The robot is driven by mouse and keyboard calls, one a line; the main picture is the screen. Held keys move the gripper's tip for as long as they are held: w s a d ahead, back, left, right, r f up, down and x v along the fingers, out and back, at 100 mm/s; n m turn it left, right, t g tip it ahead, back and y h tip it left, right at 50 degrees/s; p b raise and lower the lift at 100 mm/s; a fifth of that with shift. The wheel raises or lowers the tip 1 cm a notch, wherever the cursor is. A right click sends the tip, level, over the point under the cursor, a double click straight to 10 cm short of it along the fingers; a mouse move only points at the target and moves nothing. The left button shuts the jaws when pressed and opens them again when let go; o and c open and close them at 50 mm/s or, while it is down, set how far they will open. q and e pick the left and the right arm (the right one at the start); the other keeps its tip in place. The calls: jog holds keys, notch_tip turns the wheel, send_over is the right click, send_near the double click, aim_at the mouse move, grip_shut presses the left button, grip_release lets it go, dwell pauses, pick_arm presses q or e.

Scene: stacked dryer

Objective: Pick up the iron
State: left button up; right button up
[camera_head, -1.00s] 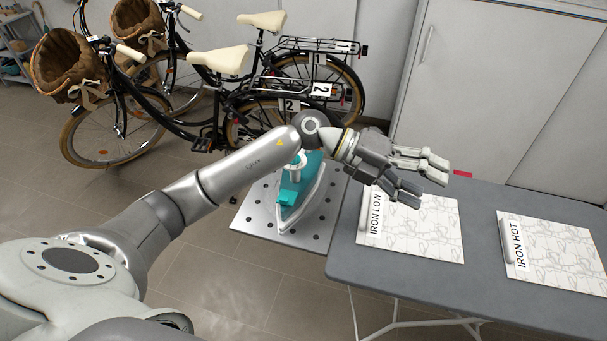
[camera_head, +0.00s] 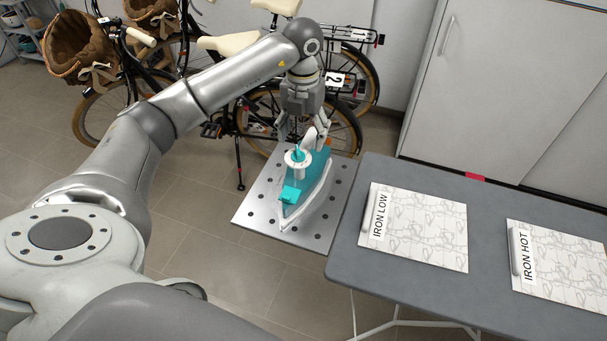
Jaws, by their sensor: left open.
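The teal and white iron (camera_head: 307,188) rests on the perforated metal plate (camera_head: 262,213) at the left end of the ironing board. My left gripper (camera_head: 303,138) points down at the far end of the iron, its fingers spread and open. The fingers are close to the iron's far upper part; I cannot tell whether they touch it. Part of the iron's far end is hidden by the fingers. My right gripper is not in view.
The grey ironing board (camera_head: 345,265) extends right and carries white cloths labelled IRON LOW (camera_head: 425,230) and IRON HOT (camera_head: 565,262). Bicycles (camera_head: 245,110) stand behind the plate. A pale cabinet (camera_head: 490,90) stands behind the board.

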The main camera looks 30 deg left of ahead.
aim_at(304, 146)
pick_arm(q)
jog(key=shift+f, duration=0.35)
jog(key=f+p, duration=0.1)
jog(key=f, duration=0.1)
jog(key=f+p, duration=0.1)
jog(key=f, duration=0.1)
jog(key=shift+s+d+f, duration=0.15)
jog(key=shift+s+f, duration=0.05)
jog(key=shift+f, duration=0.5)
jog(key=c, duration=1.1)
jog(key=shift+w+r, duration=0.15)
jog(key=shift+r, duration=0.1)
jog(key=shift+c, duration=0.5)
jog(key=shift+w+f, duration=0.1)
